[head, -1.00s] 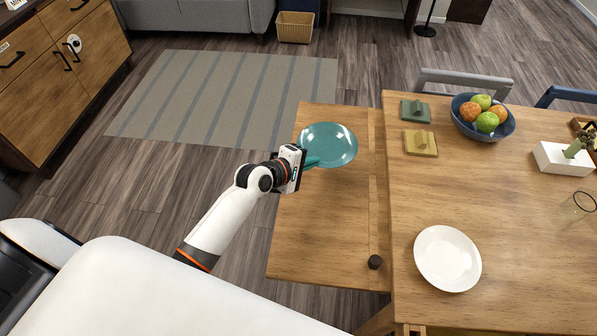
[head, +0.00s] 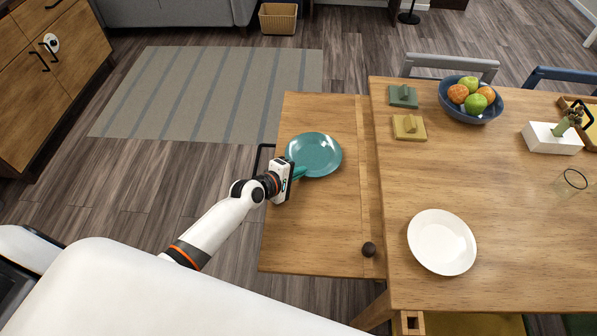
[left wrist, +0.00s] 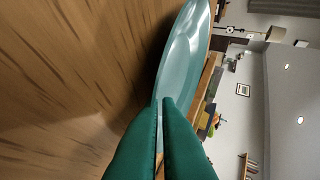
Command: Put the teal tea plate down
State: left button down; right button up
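The teal tea plate (head: 314,155) is over the wooden side leaf of the table (head: 310,235), toward its far left part. It looks close to level and very near the wood; I cannot tell whether it touches fully. My left gripper (head: 299,173) is at the plate's near-left rim. In the left wrist view the two green fingers (left wrist: 164,103) are close together on the rim of the plate (left wrist: 180,60), with a dark shadow on the wood beside it. My right gripper is not in view.
A white plate (head: 441,242) lies on the main table. The leaf around the teal plate is clear.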

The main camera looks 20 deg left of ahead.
pick_arm(q)
jog(key=c, duration=1.9)
grip_release()
jog(key=shift+f, duration=0.15)
jog(key=shift+c, duration=0.2)
jog(key=shift+s+a+r, duration=0.1)
jog(key=shift+s+r, duration=0.1)
jog(key=shift+r, duration=0.1)
jog(key=p+v, duration=0.1)
jog(key=v, duration=1)
jog(key=shift+s+a+r, duration=0.1)
jog(key=shift+s+r, duration=0.1)
